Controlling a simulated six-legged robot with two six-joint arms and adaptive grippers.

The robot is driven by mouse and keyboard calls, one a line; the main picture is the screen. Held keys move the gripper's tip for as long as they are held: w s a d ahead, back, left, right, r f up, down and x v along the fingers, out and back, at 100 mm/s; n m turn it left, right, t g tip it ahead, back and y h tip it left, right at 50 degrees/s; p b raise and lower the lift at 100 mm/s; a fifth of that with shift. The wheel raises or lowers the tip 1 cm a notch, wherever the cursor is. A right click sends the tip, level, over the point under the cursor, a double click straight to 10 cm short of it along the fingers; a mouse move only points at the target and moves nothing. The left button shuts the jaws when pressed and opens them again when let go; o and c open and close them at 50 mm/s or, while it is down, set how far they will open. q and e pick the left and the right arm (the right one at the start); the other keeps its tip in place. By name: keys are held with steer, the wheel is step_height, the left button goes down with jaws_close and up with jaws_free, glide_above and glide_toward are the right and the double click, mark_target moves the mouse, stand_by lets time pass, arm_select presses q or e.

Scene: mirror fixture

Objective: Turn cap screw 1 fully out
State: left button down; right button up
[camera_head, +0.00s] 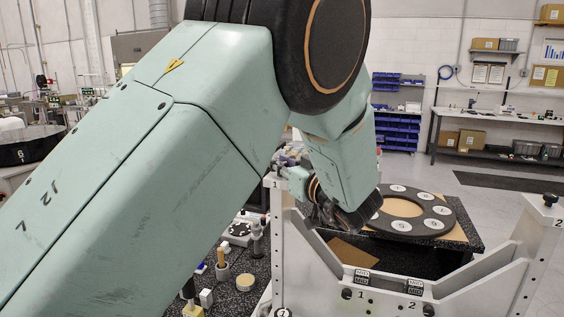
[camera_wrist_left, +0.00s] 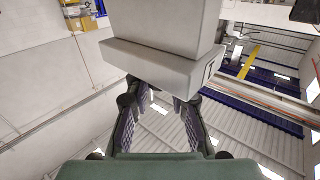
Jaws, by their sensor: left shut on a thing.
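Cap screw 1 is not clearly visible. In the left wrist view, the grey post head (camera_wrist_left: 155,65) fills the upper middle. My left gripper (camera_wrist_left: 160,100) has its two fingers at the end of that post head, one on each side. It is shut on what I take to be cap screw 1, which the fingers and post head hide. My right gripper is in neither view.
The right post bears a dark knobbed screw (camera_head: 550,201) marked 2. Between the posts is a grey cradle with slanted walls (camera_head: 492,275). Behind it, a dark ring with numbered white discs (camera_head: 441,210) lies on a stand. Small parts crowd the dark table (camera_head: 245,268) at left.

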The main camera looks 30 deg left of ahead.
arm_select(q)
steer(key=shift+n+g+y, duration=0.7)
steer(key=shift+n+g, duration=0.8)
steer(key=shift+g, duration=0.7)
steer(key=c, duration=1.2)
jaws_free()
step_height(320, 180, up, 9)
steer(key=shift+s+r, duration=0.1)
steer(key=shift+r, duration=0.45)
